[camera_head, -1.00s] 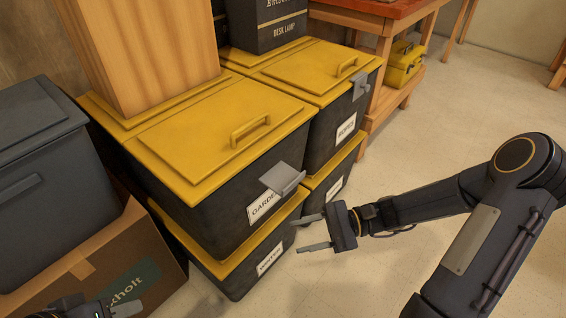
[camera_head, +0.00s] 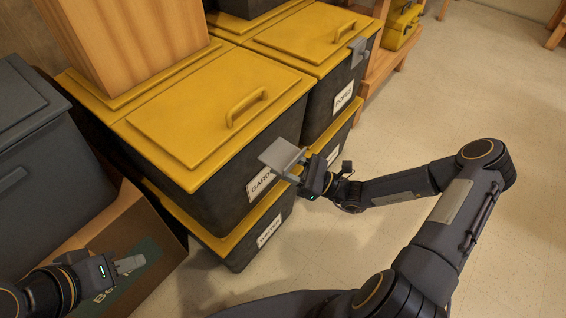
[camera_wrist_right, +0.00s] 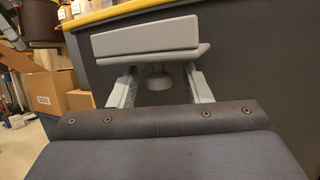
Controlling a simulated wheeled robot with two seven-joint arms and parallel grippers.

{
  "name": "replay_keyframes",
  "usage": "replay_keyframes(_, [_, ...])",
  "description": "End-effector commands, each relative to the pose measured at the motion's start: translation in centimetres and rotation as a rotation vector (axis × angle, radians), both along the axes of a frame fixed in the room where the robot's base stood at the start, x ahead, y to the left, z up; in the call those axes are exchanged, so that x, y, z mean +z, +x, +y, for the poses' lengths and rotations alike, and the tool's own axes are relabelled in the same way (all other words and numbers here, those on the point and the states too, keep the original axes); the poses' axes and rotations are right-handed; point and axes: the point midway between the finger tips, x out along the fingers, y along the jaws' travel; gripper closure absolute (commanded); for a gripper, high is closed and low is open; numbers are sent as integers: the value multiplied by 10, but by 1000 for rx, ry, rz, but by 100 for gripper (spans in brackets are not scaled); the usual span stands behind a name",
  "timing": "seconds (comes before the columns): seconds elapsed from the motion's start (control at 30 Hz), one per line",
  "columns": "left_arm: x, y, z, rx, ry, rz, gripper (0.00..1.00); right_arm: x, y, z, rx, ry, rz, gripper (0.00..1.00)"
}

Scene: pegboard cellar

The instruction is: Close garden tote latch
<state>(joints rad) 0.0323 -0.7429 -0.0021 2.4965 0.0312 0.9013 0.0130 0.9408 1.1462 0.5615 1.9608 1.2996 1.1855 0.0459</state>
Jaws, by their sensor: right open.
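The garden tote (camera_head: 205,200) is a dark box with a closed yellow lid (camera_head: 205,110), on top of another tote. Its label, partly covered, reads "GARD". The grey latch (camera_head: 281,154) sticks out from its front below the lid edge, apart from the lid. My right gripper (camera_head: 300,170) is at the latch's outer edge. In the right wrist view the latch (camera_wrist_right: 150,38) spans ahead of the open right fingers (camera_wrist_right: 162,88), with a rounded grey part between them; contact is unclear. My left gripper (camera_head: 130,264) is low at the left, before a cardboard box; its finger gap is unclear.
A grey bin (camera_head: 45,150) and cardboard box (camera_head: 135,235) crowd the left. Floor at right is open.

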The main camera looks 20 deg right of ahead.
Motion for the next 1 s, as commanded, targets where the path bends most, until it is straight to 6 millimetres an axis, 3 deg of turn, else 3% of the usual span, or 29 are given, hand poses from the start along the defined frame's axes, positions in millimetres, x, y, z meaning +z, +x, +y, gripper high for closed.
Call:
replay_keyframes(0.37, [-1, 0, 0, 0, 0, 0, 64, 3, 3, 6, 1, 0, 0, 57])
replay_keyframes(0.7, [-1, 0, 0, 0, 0, 0, 64, 3, 3, 6, 1, 0, 0, 100])
replay_keyframes(1.0, [4, 0, 0, 0, 0, 0, 64, 5, 3, 4, 0, -7, 8, 100])
